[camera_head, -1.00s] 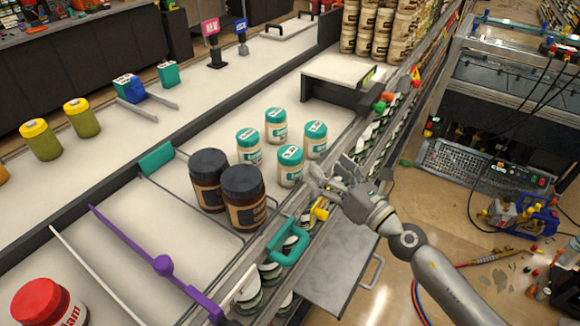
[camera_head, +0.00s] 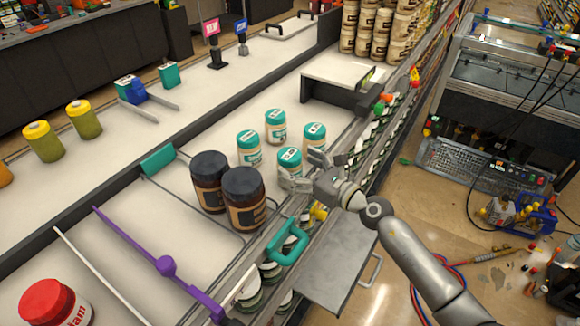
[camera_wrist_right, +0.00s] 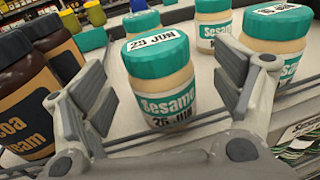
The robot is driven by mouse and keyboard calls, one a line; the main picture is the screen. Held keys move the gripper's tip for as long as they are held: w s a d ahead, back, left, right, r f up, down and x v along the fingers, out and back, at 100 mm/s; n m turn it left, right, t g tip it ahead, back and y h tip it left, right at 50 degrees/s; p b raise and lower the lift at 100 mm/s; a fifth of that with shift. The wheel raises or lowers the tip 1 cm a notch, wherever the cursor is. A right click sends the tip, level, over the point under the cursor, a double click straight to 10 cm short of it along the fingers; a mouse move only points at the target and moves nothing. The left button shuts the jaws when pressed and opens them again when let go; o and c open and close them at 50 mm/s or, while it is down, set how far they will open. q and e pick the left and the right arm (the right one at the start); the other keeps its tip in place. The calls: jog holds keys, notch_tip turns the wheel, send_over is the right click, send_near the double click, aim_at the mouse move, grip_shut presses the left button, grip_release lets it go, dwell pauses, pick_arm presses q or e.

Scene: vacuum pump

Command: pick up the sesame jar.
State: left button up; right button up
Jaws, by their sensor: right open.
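Several sesame jars with teal lids and cream bodies stand upright in a group on the white counter. The nearest sesame jar (camera_head: 289,161) is at the front of the group. My left gripper is not in view.
Two dark brown jars (camera_head: 243,197) stand just left of the sesame jars; they also show in the right wrist view (camera_wrist_right: 22,100). Other sesame jars (camera_head: 314,138) stand close behind. Shelves run below the counter edge.

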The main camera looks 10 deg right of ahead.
jog(key=x, duration=0.3)
jog(key=shift+w+a, duration=0.2)
jog(key=shift+s+d, duration=0.1)
jog(key=shift+c, duration=0.8)
jog(key=c, duration=1.2)
jog(key=shift+o, duration=0.2)
jog(key=shift+r, duration=0.1)
